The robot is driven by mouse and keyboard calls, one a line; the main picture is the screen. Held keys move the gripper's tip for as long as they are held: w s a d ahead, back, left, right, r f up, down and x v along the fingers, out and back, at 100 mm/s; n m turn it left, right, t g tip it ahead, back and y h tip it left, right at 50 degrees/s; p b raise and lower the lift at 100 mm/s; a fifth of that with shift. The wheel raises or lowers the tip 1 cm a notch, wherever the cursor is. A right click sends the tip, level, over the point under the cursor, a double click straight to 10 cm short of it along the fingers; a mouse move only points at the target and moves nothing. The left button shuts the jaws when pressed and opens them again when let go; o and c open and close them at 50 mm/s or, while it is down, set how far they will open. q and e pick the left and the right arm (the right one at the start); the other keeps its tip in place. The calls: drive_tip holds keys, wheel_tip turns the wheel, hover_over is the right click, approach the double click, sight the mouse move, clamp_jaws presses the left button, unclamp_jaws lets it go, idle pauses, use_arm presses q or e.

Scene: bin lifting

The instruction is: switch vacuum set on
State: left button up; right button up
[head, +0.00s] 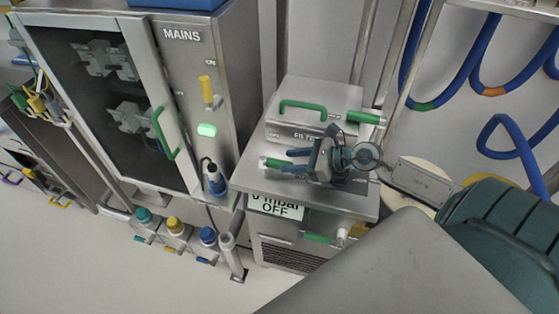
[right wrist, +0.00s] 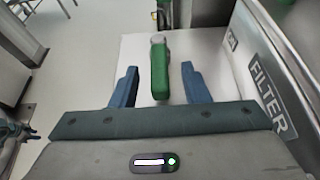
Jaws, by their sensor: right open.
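The vacuum set is a steel cabinet (head: 292,262) with a sign reading "0 mbar OFF" (head: 275,207) on its front. A green-gripped lever (head: 274,163) lies on its top, in front of the filter box (head: 303,104). My right gripper (head: 286,161) is over the cabinet top, open, with its blue fingers pointing left toward the lever. In the right wrist view the green lever grip (right wrist: 161,78) shows between the two spread fingers, with a visible gap on each side. My left gripper is not in view.
Left of the vacuum set stands a tall cabinet marked MAINS (head: 182,35), with a yellow lever (head: 207,90) and a lit green button (head: 207,130). Blue hoses (head: 518,150) hang at the right.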

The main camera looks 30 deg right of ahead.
sight(280, 162)
drive_tip(key=shift+p+x, duration=0.4)
drive_tip(key=shift+x, duration=1.7)
clamp_jaws()
